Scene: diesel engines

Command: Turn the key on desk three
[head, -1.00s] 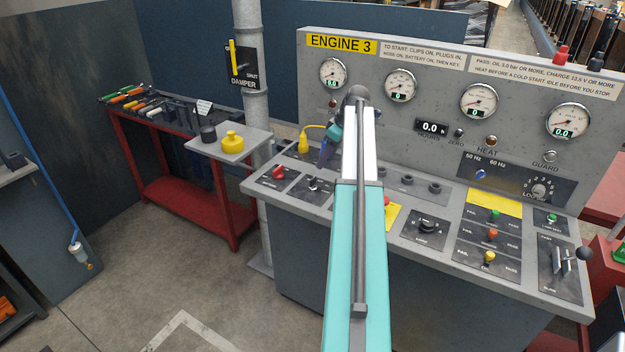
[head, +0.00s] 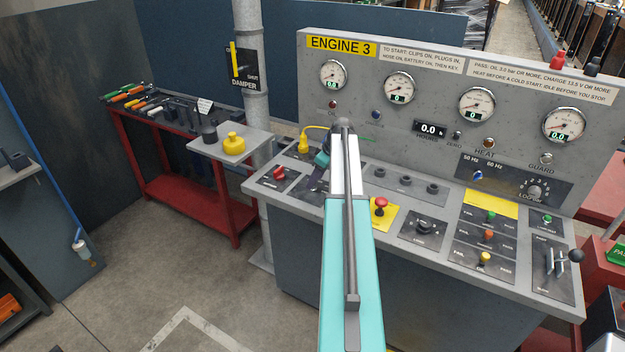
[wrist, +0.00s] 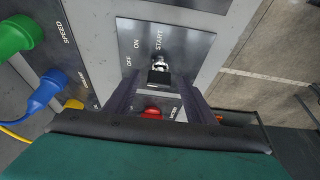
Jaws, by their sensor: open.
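Desk three is the grey console (head: 262,196) labelled ENGINE 3. Its key switch plate (wrist: 190,45), marked OFF, ON and START, shows in the wrist view. The key (wrist: 158,74) has a black head and stands in a silver lock. My gripper (wrist: 159,90) is open, with one dark finger on each side of the key's near end. I cannot tell whether either finger touches it. In the head view, my gripper (head: 318,178) is low over the key plate, and my arm and gripper hide the key.
A red knob (wrist: 150,113) sits close by on the desk; in the head view it (head: 279,172) is left of my gripper. A red emergency button (head: 380,204) stands right of my arm. A blue plug (wrist: 45,92) and a green one (wrist: 18,36) are at left in the wrist view.

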